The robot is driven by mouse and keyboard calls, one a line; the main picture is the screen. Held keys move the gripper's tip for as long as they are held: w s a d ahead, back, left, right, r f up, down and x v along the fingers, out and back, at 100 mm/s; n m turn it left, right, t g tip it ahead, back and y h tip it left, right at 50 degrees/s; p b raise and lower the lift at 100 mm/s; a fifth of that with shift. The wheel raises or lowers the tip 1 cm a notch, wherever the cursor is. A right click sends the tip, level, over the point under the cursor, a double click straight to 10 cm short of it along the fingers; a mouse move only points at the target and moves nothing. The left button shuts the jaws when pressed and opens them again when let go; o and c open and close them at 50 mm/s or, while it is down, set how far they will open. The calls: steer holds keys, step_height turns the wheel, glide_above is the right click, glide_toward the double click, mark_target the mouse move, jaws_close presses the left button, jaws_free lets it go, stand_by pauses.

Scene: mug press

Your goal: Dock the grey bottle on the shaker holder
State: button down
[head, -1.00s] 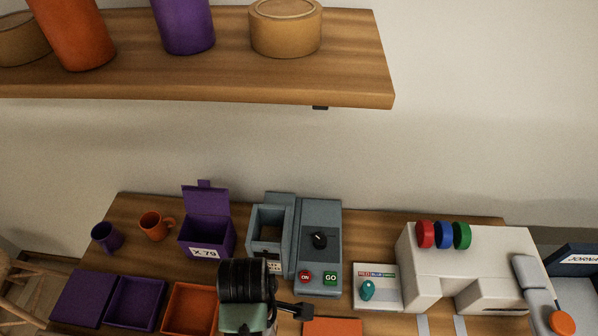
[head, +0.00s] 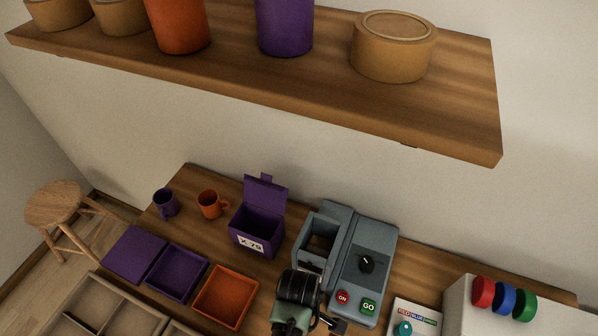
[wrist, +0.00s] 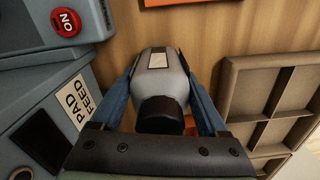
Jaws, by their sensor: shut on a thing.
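The grey bottle (wrist: 161,86) with a black cap sits between the blue fingers of my gripper (wrist: 162,68) in the wrist view. The fingers are shut on its sides, and the cap end points toward the wrist camera. In the head view, my arm's end shows at the bottom in front of the grey-blue machine (head: 366,248), and the bottle is hidden there. I cannot make out a part that is clearly the shaker holder in either view.
The machine has red ON and green GO buttons. Left of it stand a purple box (head: 257,225), orange mug (head: 210,204), purple mug (head: 165,203), purple tray (head: 206,267) and orange tray (head: 252,288). A divided tray (wrist: 265,90) shows right of the bottle. A shelf (head: 470,120) hangs above.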

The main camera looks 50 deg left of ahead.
steer(key=shift+f, duration=0.2)
steer(key=shift+f, duration=0.15)
jaws_free()
